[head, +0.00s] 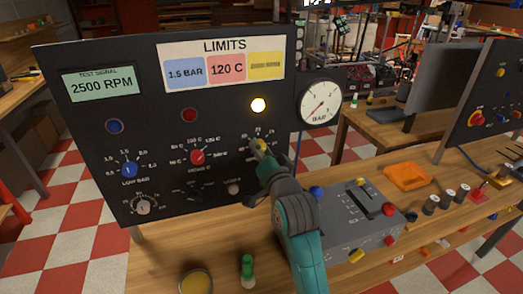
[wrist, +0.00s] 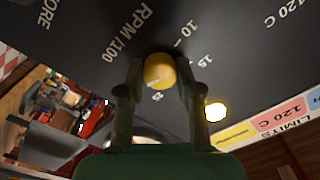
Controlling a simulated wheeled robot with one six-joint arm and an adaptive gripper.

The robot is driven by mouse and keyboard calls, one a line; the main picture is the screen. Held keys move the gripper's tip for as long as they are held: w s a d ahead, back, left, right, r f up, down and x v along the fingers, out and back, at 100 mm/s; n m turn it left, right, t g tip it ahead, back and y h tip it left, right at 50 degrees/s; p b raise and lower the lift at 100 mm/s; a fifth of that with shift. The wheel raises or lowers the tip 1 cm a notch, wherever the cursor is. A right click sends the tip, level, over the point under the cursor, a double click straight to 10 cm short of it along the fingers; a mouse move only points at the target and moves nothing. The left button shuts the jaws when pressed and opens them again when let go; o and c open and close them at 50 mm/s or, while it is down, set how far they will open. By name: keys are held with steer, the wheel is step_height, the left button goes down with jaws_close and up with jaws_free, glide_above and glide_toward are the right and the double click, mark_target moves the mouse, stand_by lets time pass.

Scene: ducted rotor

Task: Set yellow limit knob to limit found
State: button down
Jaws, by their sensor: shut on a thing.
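The yellow limit knob (wrist: 159,72) is on the dark panel, with RPM /100 and a scale printed around it in the wrist view. Its white pointer mark faces down toward a printed number too small to read surely. My gripper (wrist: 158,84) has one finger on each side of the knob and is shut on it. In the head view my gripper (head: 260,152) mostly covers the yellow knob (head: 262,145). The yellow limit label (head: 266,66) has text too blurred to read. The yellow lamp (head: 258,105) is lit. The display (head: 100,86) reads 2500 RPM.
The blue knob (head: 129,170) and red knob (head: 197,157) sit left of my gripper. A pressure gauge (head: 320,103) is to its right. A green-capped bottle (head: 248,270) stands in front.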

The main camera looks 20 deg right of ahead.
steer(key=shift+n, duration=4.9)
steer(key=c, duration=0.8)
jaws_free()
steer(key=shift+o, duration=0.2)
steer(key=shift+s, duration=0.1)
steer(key=s, duration=1.1)
steer(key=shift+s, duration=0.4)
